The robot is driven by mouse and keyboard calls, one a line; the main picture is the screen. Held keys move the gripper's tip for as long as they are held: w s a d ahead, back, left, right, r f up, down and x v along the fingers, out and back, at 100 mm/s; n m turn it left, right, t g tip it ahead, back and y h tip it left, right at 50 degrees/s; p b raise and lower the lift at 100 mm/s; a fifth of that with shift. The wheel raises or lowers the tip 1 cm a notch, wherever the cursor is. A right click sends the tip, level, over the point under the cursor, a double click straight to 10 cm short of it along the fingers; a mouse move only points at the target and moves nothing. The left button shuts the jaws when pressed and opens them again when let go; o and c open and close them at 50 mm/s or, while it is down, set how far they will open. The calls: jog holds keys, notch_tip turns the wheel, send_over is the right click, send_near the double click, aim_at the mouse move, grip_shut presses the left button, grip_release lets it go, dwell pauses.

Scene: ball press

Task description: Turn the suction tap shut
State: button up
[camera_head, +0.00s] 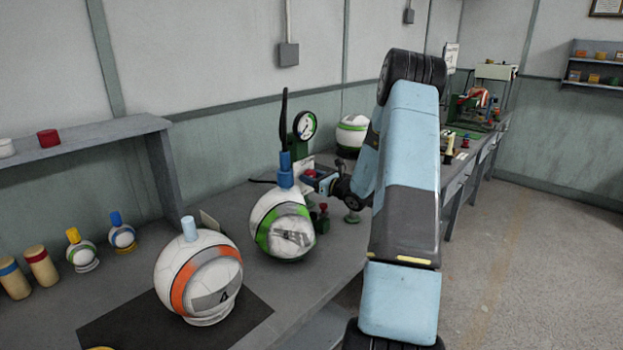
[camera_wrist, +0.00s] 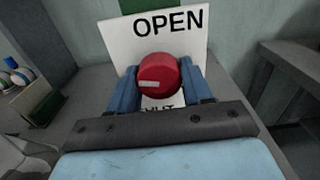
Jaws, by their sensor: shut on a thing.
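The suction tap is a red round knob (camera_wrist: 160,78) with a white bar mark on its left part, lying nearly level. Behind it stands a white plate (camera_wrist: 118,40) with OPEN above the knob and SHUT below, partly hidden. My gripper (camera_wrist: 158,86) is shut on the knob, one blue finger on each side. In the head view the red knob (camera_head: 309,173) shows small at my gripper (camera_head: 313,178), beyond the green and white ball (camera_head: 286,243).
A dial gauge (camera_head: 305,125) on a green stand is just behind the tap. An orange-banded ball (camera_head: 186,290) sits nearer on a dark mat (camera_head: 125,325). A shelf (camera_head: 90,140) is at left. Small red and green parts (camera_head: 322,217) stand below my gripper.

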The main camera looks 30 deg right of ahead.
jog(key=shift+n, duration=1.4)
jog(key=o, duration=1)
jog(key=v, duration=1.4)
jog(key=shift+w, duration=0.1)
jog(key=shift+f, duration=0.1)
